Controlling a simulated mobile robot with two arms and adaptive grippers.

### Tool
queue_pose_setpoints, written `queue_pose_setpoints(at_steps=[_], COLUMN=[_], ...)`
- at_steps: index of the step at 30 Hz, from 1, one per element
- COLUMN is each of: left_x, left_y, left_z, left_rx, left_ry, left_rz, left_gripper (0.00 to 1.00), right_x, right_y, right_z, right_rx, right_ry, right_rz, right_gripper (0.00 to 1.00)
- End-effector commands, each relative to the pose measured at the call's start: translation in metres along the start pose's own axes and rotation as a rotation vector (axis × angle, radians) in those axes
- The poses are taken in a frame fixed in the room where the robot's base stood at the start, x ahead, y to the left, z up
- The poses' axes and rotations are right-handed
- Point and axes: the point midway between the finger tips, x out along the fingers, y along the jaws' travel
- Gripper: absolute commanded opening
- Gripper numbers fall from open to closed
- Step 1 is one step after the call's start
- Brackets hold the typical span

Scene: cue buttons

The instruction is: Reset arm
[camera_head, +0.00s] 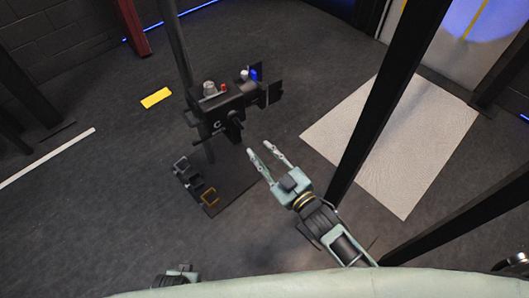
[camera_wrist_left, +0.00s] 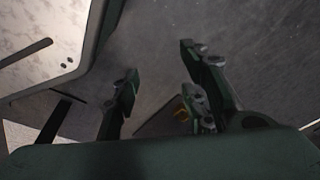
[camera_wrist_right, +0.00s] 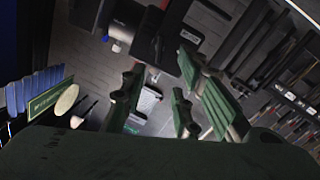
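My right gripper (camera_head: 266,158) is open in the head view, its two fingers apart with nothing between them. It is to the right of and below a black button stand (camera_head: 228,105) and does not touch it. The stand carries a red button (camera_head: 223,88), a grey round knob (camera_head: 209,87) and a blue piece (camera_head: 254,73). In the right wrist view the right fingers (camera_wrist_right: 155,105) are apart. My left gripper shows only partly at the bottom of the head view; in the left wrist view its fingers (camera_wrist_left: 158,85) are apart and empty above the floor.
A dark base plate (camera_head: 232,182) with small square frames (camera_head: 209,197) lies below the stand. A dark post (camera_head: 385,100) rises close to the right arm. A pale mat (camera_head: 430,135) and a yellow floor mark (camera_head: 156,97) lie on open grey floor.

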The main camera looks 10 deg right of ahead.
Motion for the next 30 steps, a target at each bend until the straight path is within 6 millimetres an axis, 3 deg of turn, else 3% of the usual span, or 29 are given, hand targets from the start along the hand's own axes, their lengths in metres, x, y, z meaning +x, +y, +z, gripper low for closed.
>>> queue_pose_setpoints(at_steps=[10,14,16,20,24,27,30], left_x=[-0.001,-0.004,-0.005,-0.007,-0.013,-0.019,-0.027], left_y=[0.0,0.001,0.001,0.002,0.003,0.003,0.002], left_z=[0.003,0.015,0.027,0.053,0.083,0.105,0.124], left_rx=[0.001,0.003,0.005,0.009,0.013,0.016,0.019], left_ry=[-0.004,-0.018,-0.029,-0.047,-0.063,-0.077,-0.087], left_rz=[0.0,0.002,0.003,0.005,0.006,0.007,0.008], left_gripper=[0.4,0.4,0.4,0.4,0.4,0.4,0.4], right_x=[-0.002,-0.019,-0.04,-0.103,-0.191,-0.26,-0.329], right_y=[0.0,-0.002,-0.007,-0.024,-0.051,-0.073,-0.097], right_z=[0.008,0.052,0.092,0.166,0.225,0.25,0.263], right_rx=[0.008,0.048,0.085,0.166,0.255,0.316,0.373], right_ry=[-0.029,-0.176,-0.307,-0.577,-0.849,-1.034,-1.201], right_rz=[-0.001,-0.002,-0.002,-0.005,-0.008,-0.013,-0.018], right_gripper=[0.28,0.28,0.28,0.28,0.28,0.28,0.28])
